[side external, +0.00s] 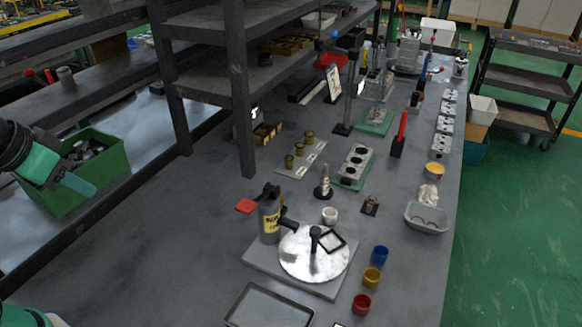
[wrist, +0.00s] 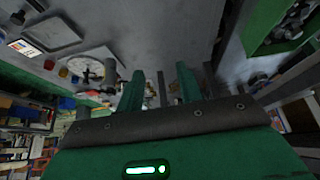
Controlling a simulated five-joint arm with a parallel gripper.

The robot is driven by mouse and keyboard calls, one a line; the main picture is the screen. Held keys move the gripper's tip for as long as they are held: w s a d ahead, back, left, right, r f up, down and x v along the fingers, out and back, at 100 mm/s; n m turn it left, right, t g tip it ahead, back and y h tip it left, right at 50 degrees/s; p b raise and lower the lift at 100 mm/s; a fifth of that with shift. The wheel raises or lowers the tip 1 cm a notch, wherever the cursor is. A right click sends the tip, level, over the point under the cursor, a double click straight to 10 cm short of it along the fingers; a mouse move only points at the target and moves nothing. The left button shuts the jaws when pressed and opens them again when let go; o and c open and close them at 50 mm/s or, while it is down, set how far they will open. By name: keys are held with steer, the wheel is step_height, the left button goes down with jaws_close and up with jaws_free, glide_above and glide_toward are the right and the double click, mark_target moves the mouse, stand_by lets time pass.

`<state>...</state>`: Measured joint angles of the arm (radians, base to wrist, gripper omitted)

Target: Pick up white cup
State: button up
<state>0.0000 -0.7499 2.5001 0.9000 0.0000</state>
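The white cup (side external: 330,215) stands upright on the grey bench, just behind the round white disc of the turntable-like fixture (side external: 300,262). I cannot clearly pick the cup out in the wrist view. My gripper (wrist: 160,82) shows in the wrist view as two green fingers spread apart, with nothing held between them. In the side external view, part of my green and black arm is at the left edge, over the green bin and well away from the cup.
Blue (side external: 380,255), yellow (side external: 372,277) and red (side external: 361,303) cups stand right of the fixture. A yellow-labelled bottle (side external: 270,215) is left of the white cup, and a dark cone-like piece (side external: 325,182) is behind it. A shelf post (side external: 240,100) rises between my arm and the bench's back.

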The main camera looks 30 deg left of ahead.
steer(key=o, duration=0.4)
steer(key=shift+w+r, duration=0.1)
steer(key=w+d+r+g, duration=0.2)
steer(key=w+d, duration=0.5)
steer(key=w, duration=0.5)
steer(key=w+d+r+g, duration=0.15)
steer(key=w+d, duration=0.45)
steer(key=w, duration=0.7)
steer(key=w+d+f, duration=0.3)
steer(key=d+f, duration=0.3)
steer(key=w+d+f+g, duration=0.1)
steer(key=w+d+f, duration=0.2)
steer(key=d+f, duration=0.4)
steer(key=w+d+f+g, duration=0.1)
steer(key=w+d+f, duration=0.2)
steer(key=d+f, duration=0.3)
steer(key=shift+w+d+f, duration=0.15)
steer(key=shift+f, duration=0.2)
steer(key=shift+w+d+f, duration=0.1)
steer(key=shift+f, duration=0.25)
